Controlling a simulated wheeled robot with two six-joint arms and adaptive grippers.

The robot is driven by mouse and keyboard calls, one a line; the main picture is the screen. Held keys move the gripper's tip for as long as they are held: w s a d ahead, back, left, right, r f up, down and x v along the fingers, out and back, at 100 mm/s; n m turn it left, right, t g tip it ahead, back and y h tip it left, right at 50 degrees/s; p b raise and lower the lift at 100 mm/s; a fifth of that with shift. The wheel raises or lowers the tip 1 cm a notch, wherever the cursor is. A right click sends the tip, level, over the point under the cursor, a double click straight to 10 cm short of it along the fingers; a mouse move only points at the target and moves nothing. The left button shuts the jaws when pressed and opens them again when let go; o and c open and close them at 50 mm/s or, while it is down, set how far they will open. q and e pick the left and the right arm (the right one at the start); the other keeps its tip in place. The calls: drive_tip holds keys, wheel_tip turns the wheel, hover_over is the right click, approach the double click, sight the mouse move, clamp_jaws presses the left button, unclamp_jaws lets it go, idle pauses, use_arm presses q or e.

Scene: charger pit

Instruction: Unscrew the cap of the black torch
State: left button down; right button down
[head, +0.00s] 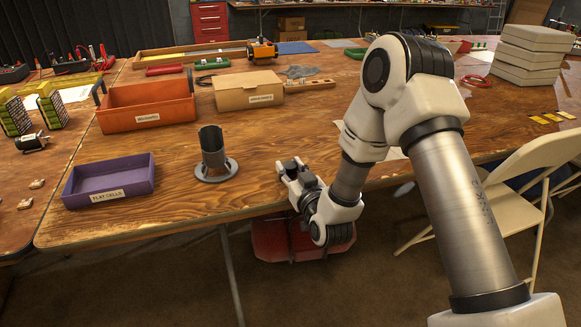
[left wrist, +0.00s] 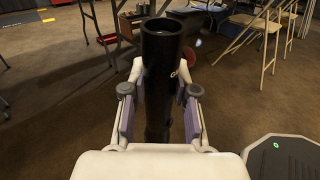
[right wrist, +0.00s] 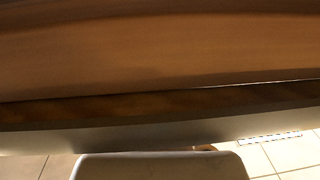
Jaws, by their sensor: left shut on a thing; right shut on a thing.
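The black torch (left wrist: 161,75) stands upright between the two pads of my left gripper (left wrist: 160,100) in the left wrist view. Its upper end looks like an open, hollow ring with no cap on it. My left gripper is shut on the torch body and is outside the head view. In the head view my right gripper (head: 289,167) is at the front edge of the table (head: 190,195), shut on a small dark thing that looks like the cap; its detail is too small to be sure. The right wrist view shows neither fingers nor cap.
A grey round-based holder (head: 212,158) stands left of my right gripper. A purple tray (head: 110,184), an orange bin (head: 148,110) and a cardboard box (head: 248,92) are on the table. A red seat-like thing (head: 290,243) is below the edge; a folding chair (head: 520,185) stands right.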

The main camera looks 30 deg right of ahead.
drive_tip(key=c, duration=0.7)
unclamp_jaws()
drive_tip(key=s, duration=0.5)
drive_tip(key=s+a, duration=0.1)
drive_tip(key=s, duration=0.1)
drive_tip(key=shift+s+a, duration=0.1)
drive_tip(key=shift+s, duration=0.1)
